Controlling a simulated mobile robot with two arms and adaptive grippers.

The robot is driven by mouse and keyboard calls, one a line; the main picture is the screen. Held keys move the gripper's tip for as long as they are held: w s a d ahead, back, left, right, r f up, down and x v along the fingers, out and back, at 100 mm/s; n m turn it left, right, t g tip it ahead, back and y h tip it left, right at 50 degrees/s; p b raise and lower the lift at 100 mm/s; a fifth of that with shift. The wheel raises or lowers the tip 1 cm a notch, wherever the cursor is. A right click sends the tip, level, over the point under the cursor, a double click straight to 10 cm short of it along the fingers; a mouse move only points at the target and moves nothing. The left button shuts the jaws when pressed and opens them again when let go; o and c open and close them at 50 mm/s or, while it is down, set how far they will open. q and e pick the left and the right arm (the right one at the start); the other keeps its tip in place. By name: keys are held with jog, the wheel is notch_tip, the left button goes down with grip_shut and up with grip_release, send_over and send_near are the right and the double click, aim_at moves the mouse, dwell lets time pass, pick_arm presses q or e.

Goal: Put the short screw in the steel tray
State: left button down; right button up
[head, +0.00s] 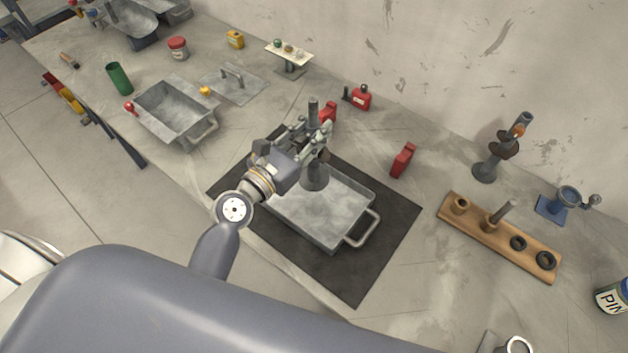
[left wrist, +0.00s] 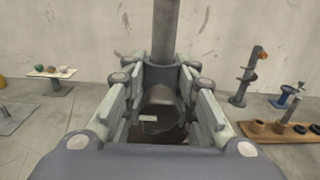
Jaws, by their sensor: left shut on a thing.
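My left gripper (head: 318,132) is shut on a grey upright piece, which I take to be the short screw (head: 314,176). It has a round post on top, a brown part at mid-height and a flared lower end. In the left wrist view the screw's post (left wrist: 165,35) rises upright beyond my left gripper's fingers (left wrist: 160,100). The steel tray (head: 362,228), shallow with a side handle, lies on a black mat (head: 385,245). The screw's lower end appears over the tray's inside; I cannot tell whether it touches the floor. My right gripper is not in view.
A finned post on a round foot (head: 484,170) stands at right, behind a wooden rack (head: 478,226) with rings. Red blocks (head: 403,160) stand behind the mat. A second metal tray (head: 171,112) and a green cup (head: 119,78) are at left.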

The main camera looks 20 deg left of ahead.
aim_at(309, 165)
pick_arm(q)
notch_tip(309, 165, down, 10)
jog(key=b, duration=0.5)
jog(key=shift+r+b, duration=0.2)
jog(key=shift+b, duration=0.15)
jog(key=shift+w, duration=0.1)
jog(key=shift+r, duration=0.1)
jog(key=c, duration=1.7)
grip_release()
jog(key=shift+f, duration=0.4)
jog(key=o, duration=0.4)
jog(key=shift+r, duration=0.1)
